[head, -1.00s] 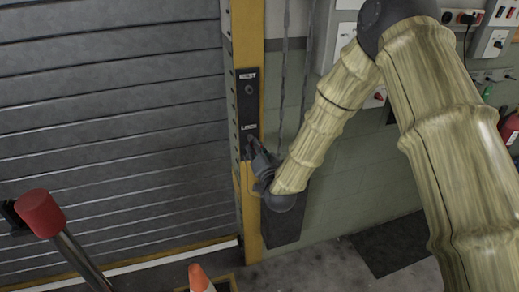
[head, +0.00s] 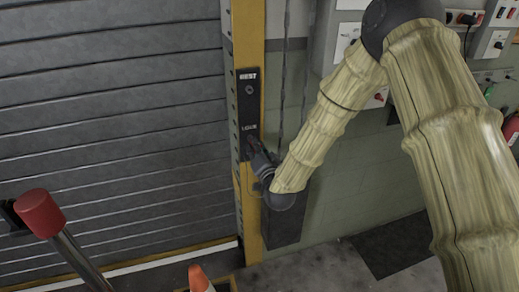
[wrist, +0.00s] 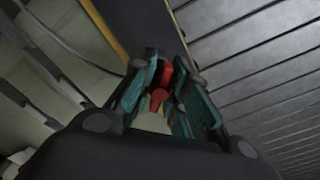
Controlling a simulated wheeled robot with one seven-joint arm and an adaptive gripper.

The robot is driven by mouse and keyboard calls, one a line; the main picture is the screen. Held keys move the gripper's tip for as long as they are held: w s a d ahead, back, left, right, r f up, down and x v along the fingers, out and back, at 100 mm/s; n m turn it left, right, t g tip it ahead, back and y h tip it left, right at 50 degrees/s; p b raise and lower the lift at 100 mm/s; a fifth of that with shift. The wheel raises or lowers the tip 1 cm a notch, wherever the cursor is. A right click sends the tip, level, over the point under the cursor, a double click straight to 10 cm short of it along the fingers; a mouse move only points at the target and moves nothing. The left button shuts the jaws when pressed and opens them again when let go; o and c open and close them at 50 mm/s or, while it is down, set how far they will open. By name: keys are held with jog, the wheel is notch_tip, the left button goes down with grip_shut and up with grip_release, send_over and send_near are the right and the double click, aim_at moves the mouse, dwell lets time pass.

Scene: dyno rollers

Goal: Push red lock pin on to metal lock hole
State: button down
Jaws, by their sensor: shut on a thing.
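The red lock pin (wrist: 161,80) shows between the teal-padded fingers of my gripper (wrist: 164,66) in the wrist view. My gripper is shut on it. In the head view my gripper (head: 250,146) is at the lower part of a black plate (head: 248,108) on the yellow door post, just below the "LOCK" label. The pin cannot be made out in the head view. A round hole (head: 249,89) shows under the "REST" label higher on the plate. The lock hole itself is hidden by my gripper, so I cannot tell how far the pin is in.
A grey roller shutter (head: 120,120) fills the left. A red-capped post (head: 40,213) and an orange cone (head: 199,279) stand in front. Electrical boxes (head: 345,40) are on the wall at upper right. A yellow post (head: 250,30) runs beside the shutter.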

jog(key=shift+w+a, duration=0.15)
jog(key=shift+w, duration=0.25)
dwell(0.3)
jog(key=c, duration=1.3)
grip_release()
jog(key=shift+s, duration=0.1)
